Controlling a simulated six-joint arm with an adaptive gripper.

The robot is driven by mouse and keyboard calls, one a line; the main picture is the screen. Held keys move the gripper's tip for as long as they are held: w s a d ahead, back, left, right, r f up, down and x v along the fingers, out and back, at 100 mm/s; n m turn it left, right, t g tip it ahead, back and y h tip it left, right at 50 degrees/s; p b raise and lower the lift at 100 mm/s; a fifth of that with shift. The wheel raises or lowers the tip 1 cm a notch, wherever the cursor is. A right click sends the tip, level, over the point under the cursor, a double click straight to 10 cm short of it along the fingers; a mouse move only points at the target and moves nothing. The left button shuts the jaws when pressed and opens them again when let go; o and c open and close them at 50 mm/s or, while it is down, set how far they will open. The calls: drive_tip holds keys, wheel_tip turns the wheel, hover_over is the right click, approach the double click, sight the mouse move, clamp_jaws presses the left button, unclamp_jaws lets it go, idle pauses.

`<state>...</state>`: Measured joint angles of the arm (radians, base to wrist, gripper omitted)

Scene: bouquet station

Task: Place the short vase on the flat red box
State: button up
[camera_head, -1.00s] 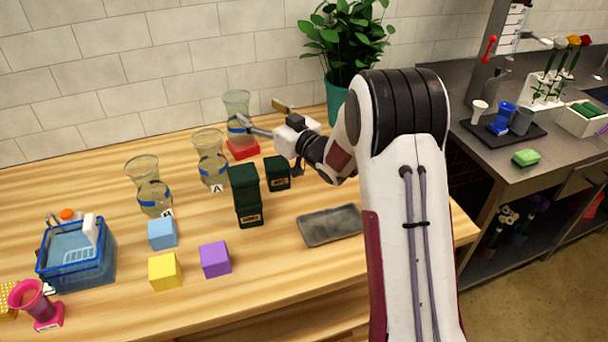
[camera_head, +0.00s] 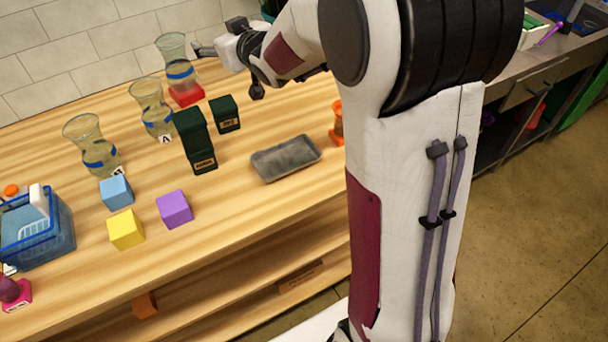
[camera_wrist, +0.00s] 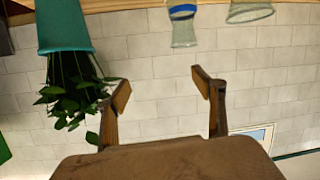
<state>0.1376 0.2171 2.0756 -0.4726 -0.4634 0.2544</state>
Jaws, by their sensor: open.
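A clear glass vase (camera_head: 176,62) with a blue band stands upright on the flat red box (camera_head: 187,95) at the back of the table.
Dark green boxes (camera_head: 196,145) stand right of the middle vase. A grey tray (camera_head: 286,157) and blue, yellow and purple (camera_head: 174,208) cubes lie nearer the front. A blue basket (camera_head: 40,235) is at left. A potted plant's teal pot (camera_wrist: 64,25) is beside the gripper.

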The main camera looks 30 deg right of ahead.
drive_tip(key=s+d+r+m+g+h, duration=0.15)
drive_tip(key=s+g, duration=0.25)
drive_tip(key=s, duration=1.4)
drive_tip(key=s+a+f+g, duration=0.2)
drive_tip(key=s+f, duration=0.1)
drive_tip(key=s, duration=0.9)
drive_tip(key=s+a+f+g, duration=0.3)
drive_tip(key=s, duration=0.9)
drive_tip(key=shift+s+f+m, duration=0.15)
drive_tip(key=shift+s+m, duration=0.2)
